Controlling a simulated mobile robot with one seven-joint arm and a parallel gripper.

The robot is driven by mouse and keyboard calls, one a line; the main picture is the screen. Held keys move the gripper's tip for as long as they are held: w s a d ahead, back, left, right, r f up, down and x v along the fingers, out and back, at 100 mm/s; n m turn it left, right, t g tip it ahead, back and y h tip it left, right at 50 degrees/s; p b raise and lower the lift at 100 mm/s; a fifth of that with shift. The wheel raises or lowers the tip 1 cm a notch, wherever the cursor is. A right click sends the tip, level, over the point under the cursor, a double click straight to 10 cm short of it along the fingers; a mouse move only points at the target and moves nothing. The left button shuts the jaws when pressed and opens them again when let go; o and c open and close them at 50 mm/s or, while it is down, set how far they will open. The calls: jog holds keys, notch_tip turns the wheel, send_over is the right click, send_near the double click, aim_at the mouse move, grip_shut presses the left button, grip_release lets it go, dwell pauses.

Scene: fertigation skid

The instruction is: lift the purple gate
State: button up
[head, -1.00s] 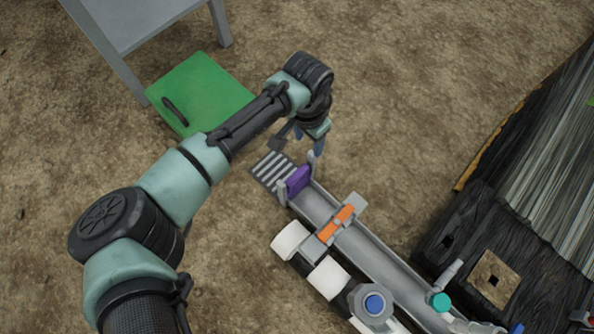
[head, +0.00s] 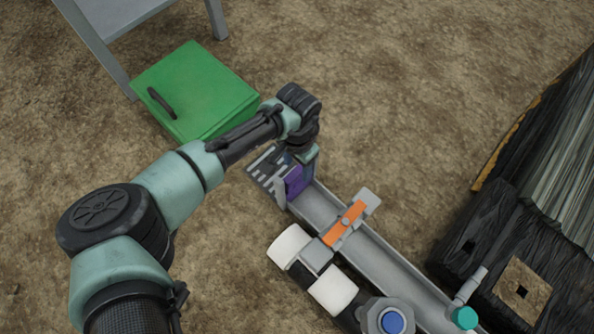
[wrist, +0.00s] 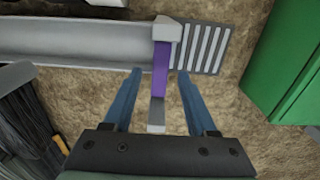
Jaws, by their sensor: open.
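The purple gate (head: 297,181) stands across the end of the grey channel, beside a slotted grate. In the wrist view the gate (wrist: 161,68) shows as a purple strip between grey end posts. My gripper (wrist: 157,72) is open, with one blue finger on each side of the gate's line. The fingertips look apart from the purple strip; how far above or below its top they are, I cannot tell.
A green box (head: 196,92) lies to the left near a grey table (head: 120,15). Dark stacked timber (head: 500,240) is at right.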

jog(key=shift+f+b, duration=0.35)
jog(key=shift+f, duration=0.45)
grip_shut()
dwell(1.0)
